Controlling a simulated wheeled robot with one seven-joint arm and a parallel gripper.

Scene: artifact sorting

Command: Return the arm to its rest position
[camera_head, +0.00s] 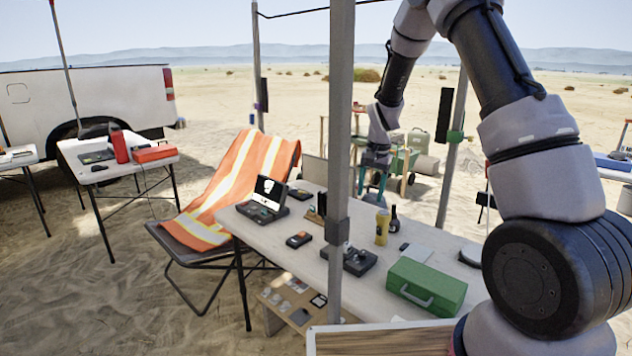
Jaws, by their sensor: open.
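My arm comes in from the right side and bends over at the top of the picture. Its forearm hangs down to my gripper (373,192), which points downward over the far part of the white table (310,262). The gripper has bluish fingers that are apart, with nothing seen between them. A dark bottle (394,222) and a yellow can (382,228) stand on the table in front of it and to its right. Whether the fingertips touch anything cannot be told at this size.
A grey pole (340,120) rises in front of the table. The table holds a green toolbox (427,287), a black device with a screen (268,197) and a control box (349,258). An orange-draped chair (232,190) stands left. A white truck (85,100) is farther back.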

